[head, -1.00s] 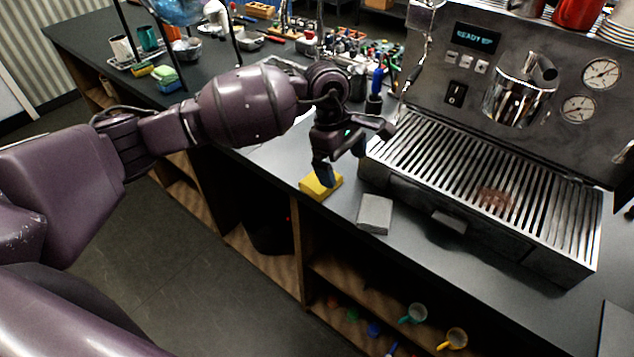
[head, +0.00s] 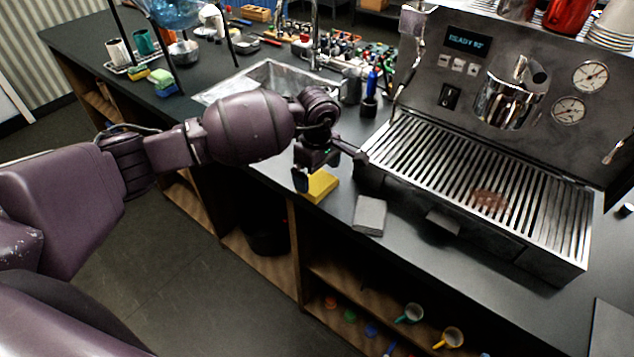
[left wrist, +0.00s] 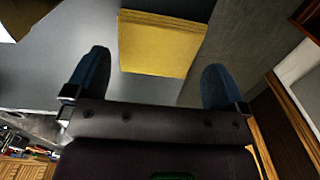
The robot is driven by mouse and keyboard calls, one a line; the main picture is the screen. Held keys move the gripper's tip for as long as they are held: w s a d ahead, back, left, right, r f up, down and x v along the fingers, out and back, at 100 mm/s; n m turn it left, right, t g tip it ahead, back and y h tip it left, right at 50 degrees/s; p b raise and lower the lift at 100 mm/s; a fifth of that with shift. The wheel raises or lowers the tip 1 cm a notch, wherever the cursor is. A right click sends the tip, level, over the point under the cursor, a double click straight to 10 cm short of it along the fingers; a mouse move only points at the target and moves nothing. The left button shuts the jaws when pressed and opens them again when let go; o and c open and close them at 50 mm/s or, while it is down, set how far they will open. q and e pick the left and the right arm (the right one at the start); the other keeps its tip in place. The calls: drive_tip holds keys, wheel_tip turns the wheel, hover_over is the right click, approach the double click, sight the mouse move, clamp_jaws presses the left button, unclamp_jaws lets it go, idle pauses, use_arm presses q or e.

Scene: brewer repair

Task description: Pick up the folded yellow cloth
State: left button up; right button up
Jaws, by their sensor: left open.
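The folded yellow cloth (head: 321,186) lies flat on the dark counter near its front edge, left of the grey folded cloth. It also shows in the left wrist view (left wrist: 160,45), ahead of and between the two blue fingertips. My left gripper (head: 318,178) is open and empty, just above and beside the yellow cloth in the head view. In the left wrist view its fingers (left wrist: 154,85) are spread wider than the cloth, and I cannot tell whether either touches it. My right gripper is not in view.
A grey folded cloth (head: 370,215) lies right of the yellow one. The espresso machine (head: 480,190) with its slatted drip tray stands close on the right. A sink (head: 262,80) is behind my arm. Open shelves with cups (head: 410,313) are below the counter edge.

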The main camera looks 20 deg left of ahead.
sight(317, 182)
use_arm(q)
wheel_tip(317, 182, down, 2)
drive_tip(key=shift+f, duration=0.5)
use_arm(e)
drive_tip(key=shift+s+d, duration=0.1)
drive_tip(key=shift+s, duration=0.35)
use_arm(q)
drive_tip(key=c, duration=0.6)
drive_tip(key=shift+o, duration=0.2)
drive_tip(key=shift+w+r, duration=0.1)
drive_tip(key=shift+r, duration=0.4)
wheel_tip(317, 182, up, 19)
drive_tip(key=b, duration=0.1)
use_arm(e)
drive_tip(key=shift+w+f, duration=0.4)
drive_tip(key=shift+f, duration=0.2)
